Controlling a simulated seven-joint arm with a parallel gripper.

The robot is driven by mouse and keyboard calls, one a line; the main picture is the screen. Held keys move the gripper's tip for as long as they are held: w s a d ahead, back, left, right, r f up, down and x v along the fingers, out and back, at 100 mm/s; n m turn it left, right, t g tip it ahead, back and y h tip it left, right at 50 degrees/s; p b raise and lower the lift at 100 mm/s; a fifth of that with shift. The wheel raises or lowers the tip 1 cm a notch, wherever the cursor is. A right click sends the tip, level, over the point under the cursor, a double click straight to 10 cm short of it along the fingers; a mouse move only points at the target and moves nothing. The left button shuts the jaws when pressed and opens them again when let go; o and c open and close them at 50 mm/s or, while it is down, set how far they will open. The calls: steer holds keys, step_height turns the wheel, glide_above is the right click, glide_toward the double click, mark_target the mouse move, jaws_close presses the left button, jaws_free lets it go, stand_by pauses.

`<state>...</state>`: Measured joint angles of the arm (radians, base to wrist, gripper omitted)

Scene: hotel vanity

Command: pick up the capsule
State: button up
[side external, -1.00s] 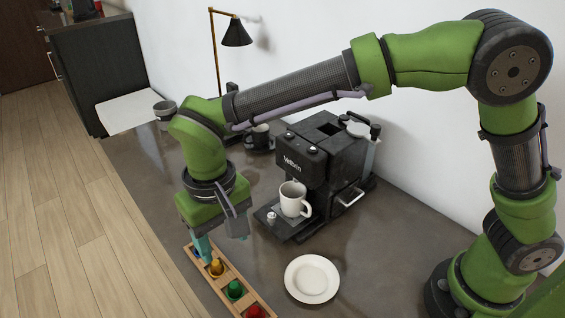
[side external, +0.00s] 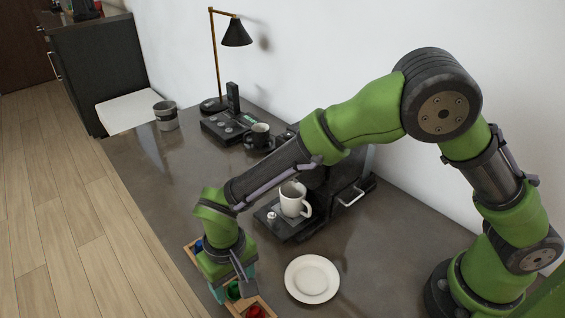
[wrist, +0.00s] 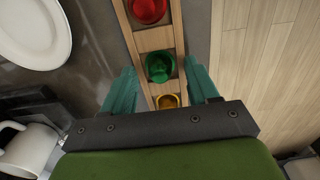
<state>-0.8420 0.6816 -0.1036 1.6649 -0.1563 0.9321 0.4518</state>
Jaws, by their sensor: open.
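Several coloured capsules sit in a wooden tray (side external: 264,306) along the counter's front edge. The green capsule (wrist: 158,67) lies between and just beyond my fingertips in the wrist view; it also shows beside my gripper in the side view (side external: 234,291). The red capsule (wrist: 149,10) is farther along, and also shows in the side view (side external: 255,311). The yellow capsule (wrist: 168,101) is partly hidden by my gripper's body. A blue capsule (side external: 198,245) is at the tray's far end. My gripper (wrist: 161,84) is open and empty, with its teal fingers on either side of the tray.
A white plate (side external: 312,279) lies right of the tray. A coffee machine (side external: 345,195) with a white mug (side external: 293,199) stands behind. A dark cup (side external: 258,137), telephone (side external: 226,127), grey cup (side external: 165,115) and lamp (side external: 237,32) are farther back. The counter's edge is close beside the tray.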

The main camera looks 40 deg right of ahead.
mark_target(233, 284)
jaws_close()
stand_by(0.3)
stand_by(0.3)
steer(key=shift+r, duration=0.6)
step_height(233, 284, up, 2)
steer(key=shift+r, duration=0.25)
steer(key=s+d, duration=0.3)
steer(key=s, duration=0.1)
steer(key=s+d+r, duration=0.1)
steer(key=s+d, duration=0.2)
steer(key=d, duration=0.1)
steer(key=s+d, duration=0.4)
steer(key=shift+s+r, duration=0.15)
steer(key=shift+s, duration=0.15)
